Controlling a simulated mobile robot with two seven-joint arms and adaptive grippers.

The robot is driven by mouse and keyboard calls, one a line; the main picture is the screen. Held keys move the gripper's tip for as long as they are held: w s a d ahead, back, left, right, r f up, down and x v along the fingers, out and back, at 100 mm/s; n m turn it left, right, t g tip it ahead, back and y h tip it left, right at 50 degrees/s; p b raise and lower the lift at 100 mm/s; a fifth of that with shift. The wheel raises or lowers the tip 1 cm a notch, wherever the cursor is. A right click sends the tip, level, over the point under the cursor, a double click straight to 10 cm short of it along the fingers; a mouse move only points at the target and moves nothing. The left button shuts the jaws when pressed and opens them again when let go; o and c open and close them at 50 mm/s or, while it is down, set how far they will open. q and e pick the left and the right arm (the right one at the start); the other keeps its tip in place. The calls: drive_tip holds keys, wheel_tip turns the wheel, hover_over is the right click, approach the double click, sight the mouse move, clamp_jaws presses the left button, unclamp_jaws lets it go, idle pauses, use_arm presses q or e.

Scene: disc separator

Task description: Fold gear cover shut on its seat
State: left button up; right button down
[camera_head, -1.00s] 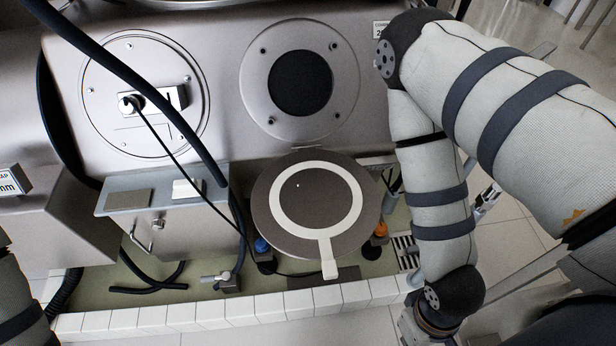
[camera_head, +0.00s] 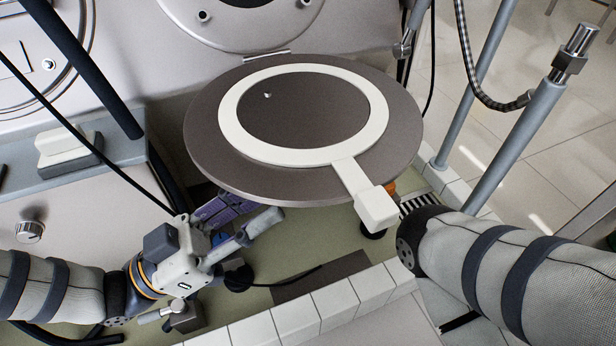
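The gear cover (camera_head: 205,152) is a dark round disc with a white ring (camera_head: 240,140) on its upper face. It hangs folded out from the machine, lying nearly flat, with a white handle tab (camera_head: 376,208) pointing toward me. A small hinge (camera_head: 267,56) shows at its back edge. The seat (camera_head: 250,30) is the pale bolted ring on the machine face above it; its top is cut off by the frame. My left gripper (camera_head: 246,214) is open and empty below the cover's front left rim, its fingertips partly hidden.
A grey shelf with a white block (camera_head: 62,143) juts out at the left. A dark hose (camera_head: 80,60) and a thin black cable cross there. Metal posts (camera_head: 510,140) stand at the right. A white tiled kerb (camera_head: 335,300) runs along the front.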

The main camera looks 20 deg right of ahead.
sight(309, 176)
use_arm(q)
drive_tip(key=x, duration=0.7)
drive_tip(key=shift+d, duration=0.35)
clamp_jaws()
